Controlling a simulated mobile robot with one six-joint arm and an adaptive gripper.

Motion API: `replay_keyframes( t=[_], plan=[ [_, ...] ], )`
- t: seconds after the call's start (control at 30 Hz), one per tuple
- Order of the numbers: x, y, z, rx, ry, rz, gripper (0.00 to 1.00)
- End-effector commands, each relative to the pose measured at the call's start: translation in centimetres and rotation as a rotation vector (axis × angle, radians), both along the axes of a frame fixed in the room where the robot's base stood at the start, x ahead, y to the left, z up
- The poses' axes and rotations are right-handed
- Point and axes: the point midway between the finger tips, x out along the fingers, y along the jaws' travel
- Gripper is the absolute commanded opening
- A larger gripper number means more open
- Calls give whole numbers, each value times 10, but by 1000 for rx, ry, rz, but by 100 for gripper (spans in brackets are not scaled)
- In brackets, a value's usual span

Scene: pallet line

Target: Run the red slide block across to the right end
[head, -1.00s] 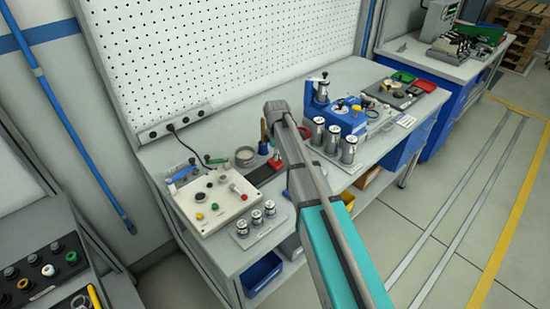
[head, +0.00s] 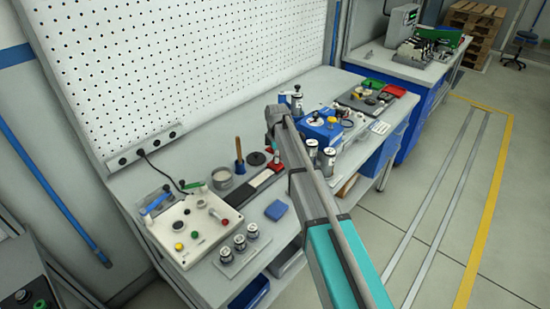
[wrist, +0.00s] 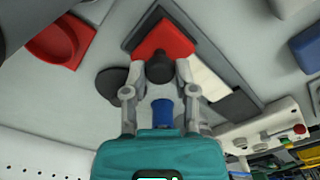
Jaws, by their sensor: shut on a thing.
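The red slide block (wrist: 165,40) sits on a dark rail with a pale strip (wrist: 208,78). It carries a black knob (wrist: 158,69). In the wrist view my gripper (wrist: 160,73) has its fingers closed on either side of this knob. In the head view the rail (head: 250,189) runs across the bench, and the red block (head: 278,166) is at or near its right end; the exact gap to the end is unclear. My arm partly covers that end, and the fingertips are hard to make out there.
A control panel box (head: 188,228) is left of the rail, with metal cylinders (head: 239,243) in front. A blue block (head: 276,210) lies in front of the rail. A dark disc (head: 255,158) and a round tin (head: 222,176) lie behind it. A blue fixture (head: 322,128) stands right.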

Motion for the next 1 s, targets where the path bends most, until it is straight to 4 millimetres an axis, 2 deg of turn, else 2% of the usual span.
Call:
replay_keyframes(
  t=[0.03, 0.4, 0.43, 0.6, 1.0],
  plan=[
    [5, 0, 0, -3, -8, 2, 0],
    [6, 4, 1, -9, -12, 8, 0],
    [6, 4, 1, -9, -12, 9, 42],
    [5, 6, 1, -9, -12, 12, 70],
    [1, 10, 0, -5, -7, 16, 70]
  ],
)
